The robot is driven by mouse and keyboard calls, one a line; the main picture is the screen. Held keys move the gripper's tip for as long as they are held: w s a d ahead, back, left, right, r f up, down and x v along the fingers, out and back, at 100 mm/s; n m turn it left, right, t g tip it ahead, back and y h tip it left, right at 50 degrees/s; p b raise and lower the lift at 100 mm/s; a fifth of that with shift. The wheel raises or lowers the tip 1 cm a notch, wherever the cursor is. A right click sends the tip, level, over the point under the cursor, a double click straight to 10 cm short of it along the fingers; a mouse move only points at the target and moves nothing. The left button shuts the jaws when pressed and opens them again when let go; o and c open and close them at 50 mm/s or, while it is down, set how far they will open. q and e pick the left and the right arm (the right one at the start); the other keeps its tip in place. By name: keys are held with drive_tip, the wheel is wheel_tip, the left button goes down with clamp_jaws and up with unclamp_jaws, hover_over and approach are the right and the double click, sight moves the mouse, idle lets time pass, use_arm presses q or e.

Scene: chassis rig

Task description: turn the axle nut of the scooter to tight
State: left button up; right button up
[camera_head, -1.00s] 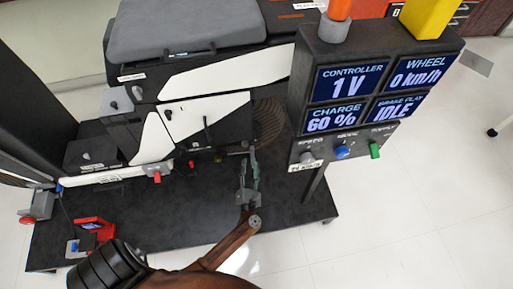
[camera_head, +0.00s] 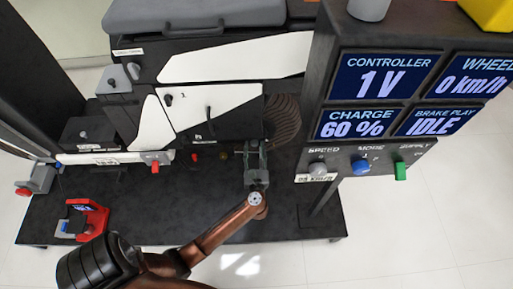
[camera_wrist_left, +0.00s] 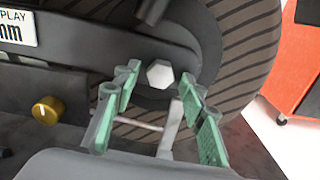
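The axle nut (camera_wrist_left: 160,74) is a pale hexagonal nut on the dark arm beside the ribbed wheel (camera_wrist_left: 245,45), which also shows in the head view (camera_head: 283,122). My left gripper (camera_head: 254,147) is at the wheel's left edge in the head view and hides the nut there. In the left wrist view its green-padded fingers (camera_wrist_left: 158,86) are spread apart. The nut shows in the gap between them, beyond the tips, and nothing is held. Whether the fingers reach around the nut cannot be told. My right gripper is not in view.
A display panel (camera_head: 320,60) stands close to the right of my left gripper, with knobs along its lower edge. A brass knob (camera_wrist_left: 47,110) is left of the nut in the wrist view. A red tool-like object (camera_head: 95,217) lies on the dark platform (camera_head: 180,215) at left.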

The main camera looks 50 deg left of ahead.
use_arm(q)
clamp_jaws()
idle(0.5)
